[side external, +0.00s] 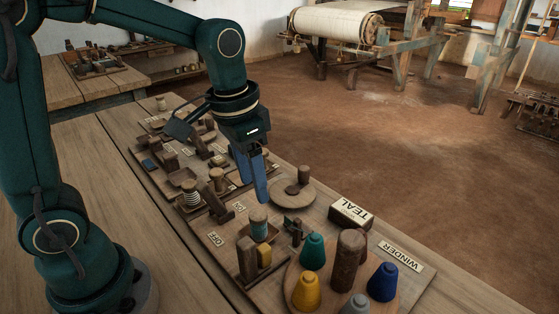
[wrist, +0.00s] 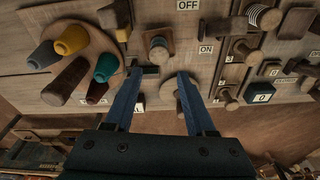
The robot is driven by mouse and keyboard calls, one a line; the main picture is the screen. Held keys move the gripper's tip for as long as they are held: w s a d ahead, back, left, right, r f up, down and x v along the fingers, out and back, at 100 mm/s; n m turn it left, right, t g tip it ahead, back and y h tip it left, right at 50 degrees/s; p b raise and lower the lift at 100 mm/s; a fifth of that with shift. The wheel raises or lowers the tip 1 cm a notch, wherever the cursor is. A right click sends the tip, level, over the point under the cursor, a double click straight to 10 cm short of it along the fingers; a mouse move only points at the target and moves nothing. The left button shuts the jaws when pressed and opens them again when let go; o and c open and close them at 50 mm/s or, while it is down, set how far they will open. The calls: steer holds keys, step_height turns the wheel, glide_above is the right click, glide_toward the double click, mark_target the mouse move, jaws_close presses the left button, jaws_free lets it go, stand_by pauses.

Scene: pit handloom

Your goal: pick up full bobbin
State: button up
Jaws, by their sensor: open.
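A bobbin with a wooden top and a teal wound band (side external: 259,229) stands upright on the winder board, beside a dark wooden block (side external: 247,258). I take it to be the full bobbin. In the wrist view, the round wooden top of what looks like the same bobbin (wrist: 159,47) lies just beyond and between the fingertips (wrist: 159,74). The fingers appear apart from it. Its teal band is hard to make out there.
Yellow (side external: 306,291), teal (side external: 312,251), blue (side external: 383,282) and grey cones surround a tall wooden post (side external: 348,260) at right. A striped bobbin (side external: 191,195) stands left.

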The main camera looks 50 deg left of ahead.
mark_target(257, 215)
steer(key=shift+g, duration=0.8)
steer(key=f, duration=0.4)
steer(key=shift+w+d, duration=0.1)
steer(key=shift+w, duration=0.25)
steer(key=shift+s+f, duration=0.1)
steer(key=shift+f, duration=2.65)
steer(key=shift+c, duration=0.2)
jaws_close()
